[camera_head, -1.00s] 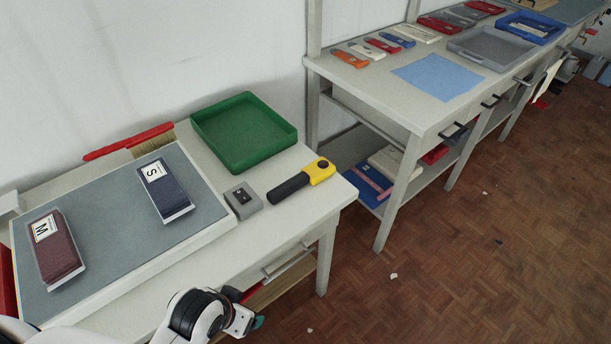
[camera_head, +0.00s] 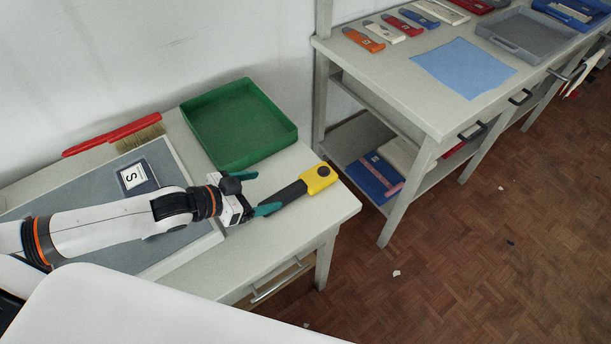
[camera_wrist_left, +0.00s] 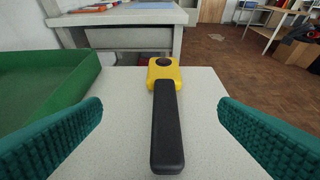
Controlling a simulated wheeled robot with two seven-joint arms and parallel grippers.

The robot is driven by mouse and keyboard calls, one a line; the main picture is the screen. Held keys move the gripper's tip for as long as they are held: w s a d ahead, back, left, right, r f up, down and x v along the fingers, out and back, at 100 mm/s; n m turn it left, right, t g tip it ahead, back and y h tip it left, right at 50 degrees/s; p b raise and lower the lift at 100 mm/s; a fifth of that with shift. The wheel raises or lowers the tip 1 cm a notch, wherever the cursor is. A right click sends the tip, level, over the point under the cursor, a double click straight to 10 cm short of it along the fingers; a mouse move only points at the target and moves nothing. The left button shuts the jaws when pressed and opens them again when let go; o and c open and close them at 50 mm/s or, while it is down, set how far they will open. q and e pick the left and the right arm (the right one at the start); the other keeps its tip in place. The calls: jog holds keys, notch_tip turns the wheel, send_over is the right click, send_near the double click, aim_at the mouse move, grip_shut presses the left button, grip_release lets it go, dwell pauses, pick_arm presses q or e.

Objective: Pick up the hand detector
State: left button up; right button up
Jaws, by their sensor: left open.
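The hand detector lies on the near table, with a yellow head (camera_head: 319,178) and a black handle. In the left wrist view the black handle (camera_wrist_left: 167,128) points toward me, with the yellow head beyond it. My left gripper (camera_head: 257,193) is at the handle end of the detector in the head view. In the left wrist view its two green fingers (camera_wrist_left: 160,132) stand wide apart on either side of the handle, with clear gaps and nothing between them held. My right gripper does not show.
A green tray (camera_head: 240,165) stands behind the detector, left of it in the left wrist view. A red-handled brush (camera_head: 112,137) and a grey mat with an S-marked packet (camera_head: 133,176) lie to the left. A second table with a blue sheet (camera_head: 463,68) stands beyond a gap.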

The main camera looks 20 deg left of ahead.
aim_at(298, 185)
pick_arm(q)
jog(key=x, duration=0.3)
jog(key=shift+w+d, duration=0.15)
jog(key=shift+d, duration=0.25)
jog(key=shift+p+x, duration=0.3)
jog(key=shift+x, duration=0.75)
jog(key=shift+w+d+f, duration=0.25)
jog(key=shift+w+f, duration=0.05)
jog(key=shift+w, duration=0.05)
jog(key=p+x, duration=0.1)
jog(key=x, duration=0.2)
jog(key=shift+w+d+f, duration=0.1)
jog(key=shift+d+f, duration=0.1)
jog(key=shift+d, duration=0.05)
jog(key=shift+w+d+f, duration=0.3)
jog(key=shift+w, duration=0.05)
jog(key=shift+s, duration=0.1)
jog(key=shift+c, duration=1.3)
jog(key=c, duration=0.9)
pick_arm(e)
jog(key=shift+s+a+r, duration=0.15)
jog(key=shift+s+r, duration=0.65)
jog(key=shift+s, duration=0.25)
pick_arm(q)
jog(key=shift+r, duration=0.15)
jog(key=shift+c, duration=0.2)
notch_tip(298, 185, up, 10)
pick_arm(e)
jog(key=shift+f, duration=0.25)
